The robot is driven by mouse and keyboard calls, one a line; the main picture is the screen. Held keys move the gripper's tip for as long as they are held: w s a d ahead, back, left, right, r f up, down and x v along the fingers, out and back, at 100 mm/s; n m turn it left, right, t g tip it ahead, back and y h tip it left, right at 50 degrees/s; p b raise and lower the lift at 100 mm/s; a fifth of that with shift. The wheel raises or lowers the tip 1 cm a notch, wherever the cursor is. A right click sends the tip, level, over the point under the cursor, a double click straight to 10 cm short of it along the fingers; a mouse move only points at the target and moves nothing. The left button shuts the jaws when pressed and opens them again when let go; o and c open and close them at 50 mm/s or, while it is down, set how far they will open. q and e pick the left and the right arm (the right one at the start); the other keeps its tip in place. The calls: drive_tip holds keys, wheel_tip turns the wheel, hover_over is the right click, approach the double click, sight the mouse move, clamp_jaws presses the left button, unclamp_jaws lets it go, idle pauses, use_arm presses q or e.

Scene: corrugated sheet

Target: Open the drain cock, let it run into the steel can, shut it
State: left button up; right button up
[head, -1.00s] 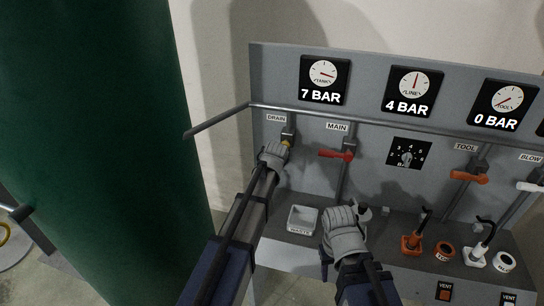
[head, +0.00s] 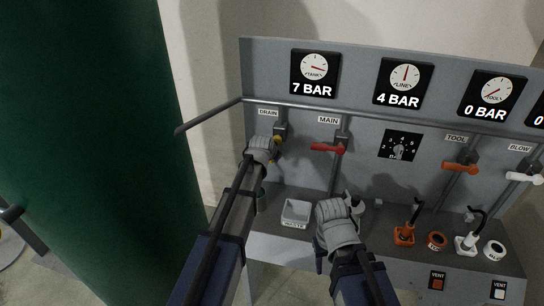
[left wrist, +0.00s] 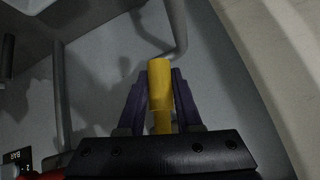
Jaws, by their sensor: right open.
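The drain cock's yellow handle (head: 277,140) is under the DRAIN label at the panel's left. My left gripper (head: 264,146) is at it and largely hides the cock. In the left wrist view the yellow handle (left wrist: 160,88) stands between the purple fingers, which appear closed against both its sides. My right gripper (head: 336,208) is open above the bench, right of the waste tray. A small grey cup-like thing (head: 357,204) is partly hidden behind it; I cannot tell whether it is the steel can. No running liquid is visible.
The white waste tray (head: 296,212) is on the bench between my arms. The red MAIN handle (head: 327,147) is right of the drain. A grey rail (head: 212,112) juts left from the panel. A large green tank (head: 90,150) fills the left. Orange and white fittings are at right.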

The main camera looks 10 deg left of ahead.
use_arm(q)
drive_tip(key=o, duration=0.4)
drive_tip(key=shift+o, duration=0.2)
drive_tip(key=shift+r, duration=0.1)
drive_tip(key=p+v, duration=0.5)
drive_tip(key=v, duration=0.2)
drive_tip(key=shift+s+r+p, duration=0.2)
drive_tip(key=shift+s+p, duration=0.05)
drive_tip(key=shift+p, duration=0.1)
